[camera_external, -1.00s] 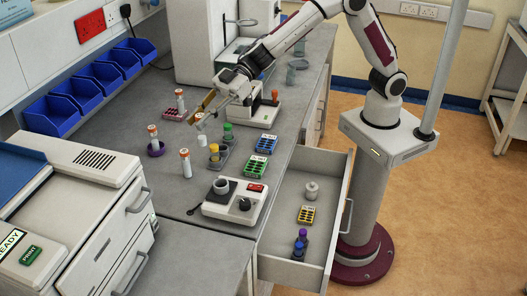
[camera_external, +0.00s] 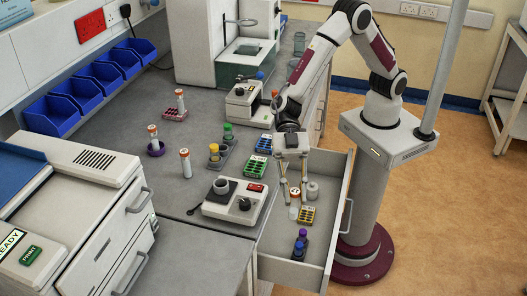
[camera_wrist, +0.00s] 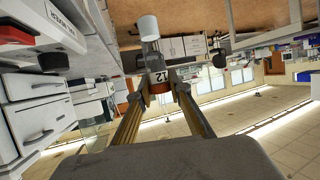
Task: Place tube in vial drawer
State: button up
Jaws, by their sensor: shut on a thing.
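My gripper (camera_external: 293,184) points down over the open drawer (camera_external: 336,207), its fingers shut on a tube (camera_external: 294,210). The tube has an orange top between the fingertips and a white lower end pointing down. The drawer holds a grey-white jar (camera_external: 313,191), a yellow rack (camera_external: 308,215) and purple- and blue-capped vials (camera_external: 300,243). I cannot tell whether the tube touches the drawer floor.
Other orange-topped tubes (camera_external: 185,164) stand on the bench to the left. The drawer's front-left floor looks clear.

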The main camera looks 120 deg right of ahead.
jog(key=s+f, duration=0.8)
jog(key=f, duration=0.2)
jog(key=s+d+f+m+t+h, duration=0.3)
jog(key=s+d+f, duration=0.2)
jog(key=d+f, duration=0.5)
jog(key=s+d+f+m+t+h, duration=0.3)
jog(key=s+d+f, duration=0.3)
jog(key=d+f, duration=0.3)
jog(key=d+m, duration=0.1)
jog(key=d, duration=0.3)
jog(key=shift+f+m, duration=0.3)
jog(key=shift+f, duration=0.1)
jog(key=shift+a, duration=0.1)
jog(key=w+a, duration=0.4)
jog(key=w, duration=0.3)
jog(key=w+a, duration=0.3)
jog(key=w, duration=0.5)
jog(key=shift+w+a, duration=0.15)
jog(key=shift+a, duration=0.2)
jog(key=shift+w+a+f, duration=0.1)
jog(key=shift+w+f, duration=0.1)
jog(key=shift+f, duration=0.7)
jog(key=shift+w+a+f, duration=0.1)
jog(key=shift+w+f, duration=0.1)
jog(key=shift+f, duration=0.65)
